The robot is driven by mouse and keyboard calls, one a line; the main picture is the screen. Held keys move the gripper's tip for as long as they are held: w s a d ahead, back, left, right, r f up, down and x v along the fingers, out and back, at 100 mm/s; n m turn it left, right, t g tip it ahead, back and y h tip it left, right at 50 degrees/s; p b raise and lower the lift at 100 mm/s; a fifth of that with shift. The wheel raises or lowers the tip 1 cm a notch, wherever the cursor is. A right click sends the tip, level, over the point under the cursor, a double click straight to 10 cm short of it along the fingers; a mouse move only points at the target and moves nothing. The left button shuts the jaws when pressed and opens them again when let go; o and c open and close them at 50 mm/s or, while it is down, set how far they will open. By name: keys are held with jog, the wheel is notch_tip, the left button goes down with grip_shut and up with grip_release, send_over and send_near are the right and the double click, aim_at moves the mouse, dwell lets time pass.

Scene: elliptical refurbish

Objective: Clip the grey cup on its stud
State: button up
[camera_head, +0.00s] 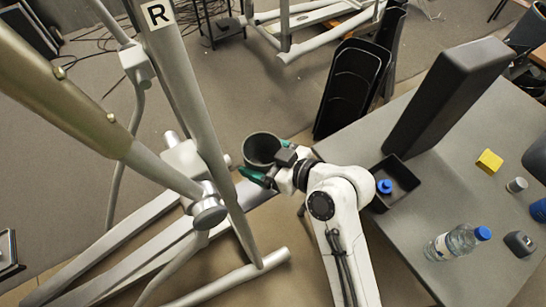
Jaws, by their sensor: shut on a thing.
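The grey cup (260,146) is in the middle of the head view, left of the table and just right of the elliptical's upright. It is round, with its open top facing up toward the camera. My gripper (266,162) has green fingers and is shut on the cup, one finger at its lower left and one at its right. The cup is clear of the table. The elliptical's pale joint housing (184,160) is left of the cup with a visible gap. I cannot make out the stud for certain.
The grey table (415,240) at right bears a black tray (407,190) with a blue-topped item, a tall dark block (440,100), a yellow block (489,161), a water bottle (455,243) and small items. Elliptical bars (200,110) fill the left.

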jog(key=shift+f+b, duration=1.7)
jog(key=shift+f, duration=0.55)
jog(key=shift+f+b, duration=1.1)
jog(key=shift+f, duration=0.2)
dwell(0.6)
jog(key=o, duration=0.8)
jog(key=b+v, duration=0.1)
jog(key=v, duration=0.9)
jog(key=shift+s+d+r, duration=0.15)
jog(key=shift+s+d, duration=0.1)
jog(key=shift+d, duration=0.05)
